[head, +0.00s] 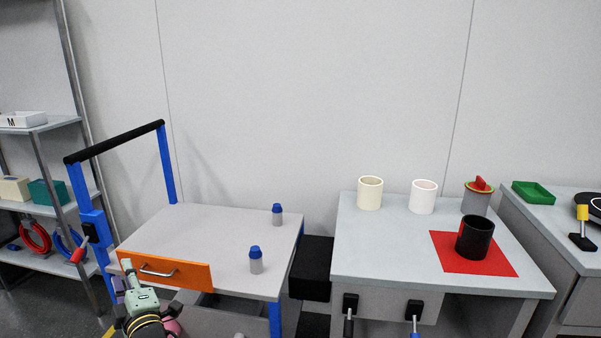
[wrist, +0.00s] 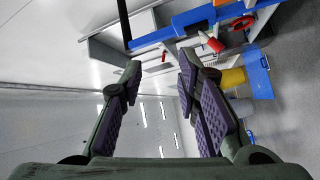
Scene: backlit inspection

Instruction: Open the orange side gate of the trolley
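The trolley (head: 225,225) has a grey top, blue posts and a black push bar. Its orange side gate (head: 190,272) stands upright along the near left edge, with a silver bar handle (head: 157,271) on its outer face. My gripper (head: 127,268) is in front of the gate's left end, near the handle; contact cannot be told. In the wrist view my gripper (wrist: 160,75) is open, with a clear gap between its purple-padded fingers and nothing seen between them. The gate is not recognisable in the wrist view.
A red-handled lever (head: 79,250) sticks out from the trolley's left blue post. Blue-capped bottles (head: 277,214) (head: 256,260) stand on the trolley top. A shelf rack (head: 40,125) is at left. A bench (head: 390,240) with cups stands to the right.

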